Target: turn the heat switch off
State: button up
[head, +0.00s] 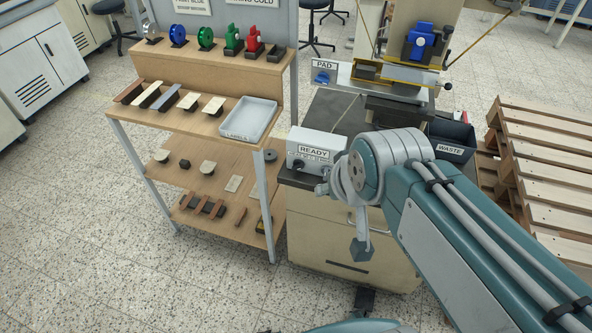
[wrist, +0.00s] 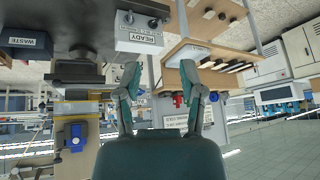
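A white control box (head: 309,143) marked READY stands on the front left of the dark-topped cabinet. Its front has small dark controls, a left one (head: 298,165) and a right one partly behind my arm. The box (wrist: 140,38) shows upside down in the wrist view, with two dark knobs, one (wrist: 128,17) and another (wrist: 153,22). The lettering by them is too small to read, so I cannot tell which is the heat switch or its setting. My gripper (wrist: 160,72) is open and empty, its fingers apart and clear of the box. My arm mostly hides it in the head view.
A wooden shelf unit (head: 190,80) with stamps, foil rolls and a grey tray (head: 249,119) stands left of the cabinet (head: 315,220). The press (head: 400,75) and a waste bin (head: 452,140) are behind and right. Pallets (head: 545,165) lie far right. The floor at front left is clear.

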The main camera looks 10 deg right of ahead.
jog(key=w+a+f+m+t, duration=0.2)
jog(key=w+f+m, duration=0.15)
jog(key=w, duration=0.45)
jog(key=w+a+f+m+t, duration=0.1)
jog(key=w+a+f+m, duration=0.2)
jog(key=w, duration=0.5)
jog(key=w+a+f+m+t, duration=0.2)
jog(key=w+f, duration=0.2)
jog(key=w, duration=0.4)
jog(key=m+t+h, duration=0.4)
jog(key=m+h, duration=0.3)
jog(key=h, duration=0.3)
send_near(296, 170)
jog(key=x, duration=0.9)
jog(key=shift+w+d, duration=0.1)
jog(key=shift+w, duration=0.1)
grip_shut()
